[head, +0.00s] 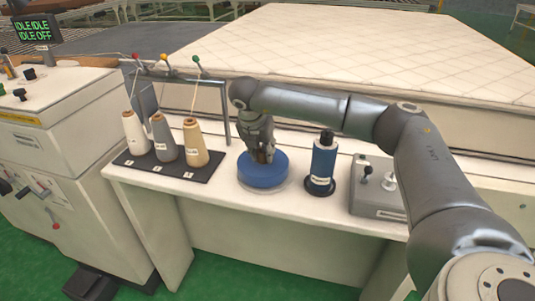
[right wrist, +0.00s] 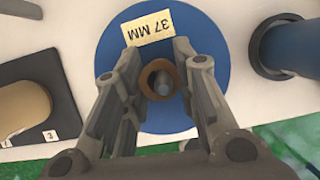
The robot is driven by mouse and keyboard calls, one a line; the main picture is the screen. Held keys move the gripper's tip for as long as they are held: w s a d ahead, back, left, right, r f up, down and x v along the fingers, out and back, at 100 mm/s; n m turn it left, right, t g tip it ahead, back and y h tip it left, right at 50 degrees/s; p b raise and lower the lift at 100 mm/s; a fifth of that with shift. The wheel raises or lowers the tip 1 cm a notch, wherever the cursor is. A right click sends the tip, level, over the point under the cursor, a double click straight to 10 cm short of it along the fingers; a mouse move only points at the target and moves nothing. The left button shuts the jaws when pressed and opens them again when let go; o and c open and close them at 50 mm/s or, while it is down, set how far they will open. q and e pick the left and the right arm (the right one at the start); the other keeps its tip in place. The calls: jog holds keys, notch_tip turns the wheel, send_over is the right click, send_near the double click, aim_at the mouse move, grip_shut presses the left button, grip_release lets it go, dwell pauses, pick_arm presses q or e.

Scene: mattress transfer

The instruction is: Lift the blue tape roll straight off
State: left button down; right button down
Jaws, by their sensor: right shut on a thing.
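The blue tape roll (head: 277,176) lies flat on the white table, right of the yarn cones. My right gripper (head: 262,156) points down over the middle of the roll. In the wrist view its fingers (right wrist: 160,78) are on either side of the core, closed on it. My left gripper is not in view.
Several yarn cones (head: 196,145) stand on a dark tray (head: 170,172) at left, under a wire frame. A dark blue spool (head: 324,160) stands close right of the roll. A grey control box (head: 378,205) is further right. A quilted mattress (head: 340,45) lies behind.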

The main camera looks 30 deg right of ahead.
notch_tip(320, 180, up, 17)
jog(key=w+a+b, duration=0.1)
jog(key=w, duration=0.1)
jog(key=shift+a+t, duration=0.3)
jog(key=shift+a, duration=0.1)
jog(key=shift+d, duration=0.1)
